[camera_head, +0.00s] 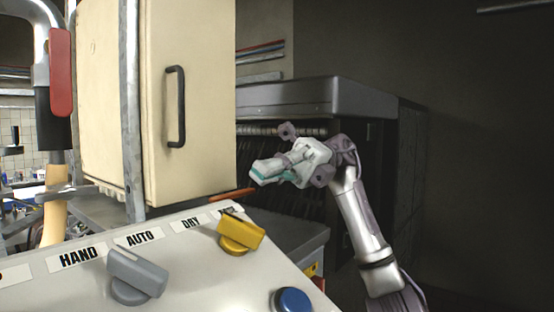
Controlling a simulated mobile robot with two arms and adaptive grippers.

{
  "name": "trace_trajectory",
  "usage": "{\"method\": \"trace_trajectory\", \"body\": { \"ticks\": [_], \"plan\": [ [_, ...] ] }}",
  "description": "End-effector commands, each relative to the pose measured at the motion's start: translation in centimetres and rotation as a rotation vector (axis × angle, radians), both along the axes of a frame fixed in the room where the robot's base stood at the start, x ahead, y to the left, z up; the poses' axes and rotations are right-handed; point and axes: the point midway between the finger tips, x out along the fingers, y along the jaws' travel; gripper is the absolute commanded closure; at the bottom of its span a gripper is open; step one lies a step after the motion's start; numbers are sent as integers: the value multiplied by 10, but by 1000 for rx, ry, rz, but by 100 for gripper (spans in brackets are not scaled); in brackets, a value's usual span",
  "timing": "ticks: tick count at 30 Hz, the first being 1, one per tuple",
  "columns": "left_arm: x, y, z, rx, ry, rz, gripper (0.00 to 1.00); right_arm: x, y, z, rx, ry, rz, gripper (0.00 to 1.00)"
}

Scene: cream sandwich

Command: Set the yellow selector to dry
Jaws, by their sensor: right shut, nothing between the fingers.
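The yellow selector (241,233) is a knob with a raised bar on the pale control panel (200,285). The label DRY (191,223) is to its upper left. Another label (226,211) is just behind the knob, partly hidden and unreadable. The bar slants from upper left to lower right; I cannot tell which label it points at. My right gripper (262,173) is shut and empty, in the air beyond and above the selector, apart from it. My left gripper is not in view.
A grey selector (136,276) sits left on the panel, below the labels HAND (80,257) and AUTO (139,237). A blue button (293,300) is at the front right. A cream cabinet (205,110) with a black handle stands behind the panel. A dark machine (330,97) stands behind my right arm.

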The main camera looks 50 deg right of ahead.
Motion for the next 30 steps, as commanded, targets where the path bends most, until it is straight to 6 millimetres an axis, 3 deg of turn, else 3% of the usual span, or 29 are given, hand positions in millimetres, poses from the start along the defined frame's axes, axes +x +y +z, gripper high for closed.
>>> {"method": "trace_trajectory", "body": {
  "ticks": [3, 10, 20, 30],
  "plan": [
    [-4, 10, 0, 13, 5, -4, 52, 11, -17, 7, 4, -1, 0, 100],
    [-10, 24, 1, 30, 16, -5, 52, 23, -36, 12, 2, 0, -1, 100],
    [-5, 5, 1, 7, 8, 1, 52, 24, -39, 12, -1, 1, 1, 100],
    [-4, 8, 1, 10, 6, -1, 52, 24, -38, 12, 0, 1, 0, 100]
  ]
}}
